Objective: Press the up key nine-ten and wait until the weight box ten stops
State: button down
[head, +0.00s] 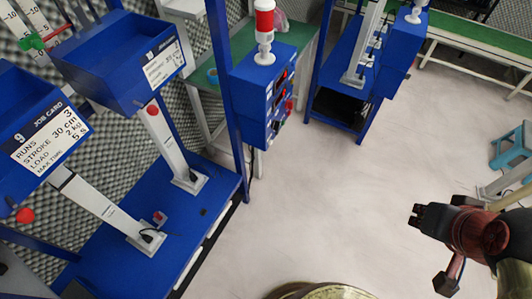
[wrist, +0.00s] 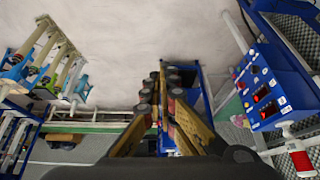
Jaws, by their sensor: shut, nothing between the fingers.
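A blue control box (head: 262,100) with red displays and a red button on its side stands beside a blue post. Which key is the up key nine-ten cannot be read. A nearer blue box (head: 30,125) has a card marked 9. My gripper (head: 417,215) is shut and empty, over open floor at the right, well apart from the control box. Its fingers show mid-frame in the wrist view (wrist: 165,85).
A red-and-white beacon (head: 265,28) tops the control box. White slanted columns (head: 168,140) stand on a blue base (head: 205,215) at left. Another blue stand (head: 345,85) is at the back, and a blue stool (head: 508,145) at the right. The pale floor between is clear.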

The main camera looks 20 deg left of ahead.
jog(key=shift+w, duration=0.15)
jog(key=w+a+f+m+t+b, duration=0.1)
jog(key=w+a+f, duration=0.15)
jog(key=w, duration=0.75)
jog(key=w+a+f+t+b, duration=0.15)
jog(key=w+f, duration=0.25)
jog(key=w, duration=0.7)
jog(key=w+a+f+t+y+b, duration=0.1)
jog(key=w+a+f+t+y, duration=0.1)
jog(key=w+a+f, duration=0.7)
jog(key=w+a+f+m+t+y+b, duration=0.15)
jog(key=w+a+f+y, duration=0.3)
jog(key=a+f, duration=0.6)
jog(key=s+a+f+y+b, duration=0.1)
jog(key=s+a+f+y, duration=0.1)
jog(key=f, duration=0.4)
jog(key=s+a+f+y, duration=0.1)
jog(key=s+a+f, duration=0.1)
jog(key=a+f, duration=0.3)
notch_tip(320, 180, down, 2)
jog(key=shift+s+a+f+m+y+b, duration=0.15)
jog(key=shift+s+f+m+y+b, duration=0.05)
jog(key=shift+s+m+y+b, duration=0.2)
jog(key=shift+w+a, duration=0.1)
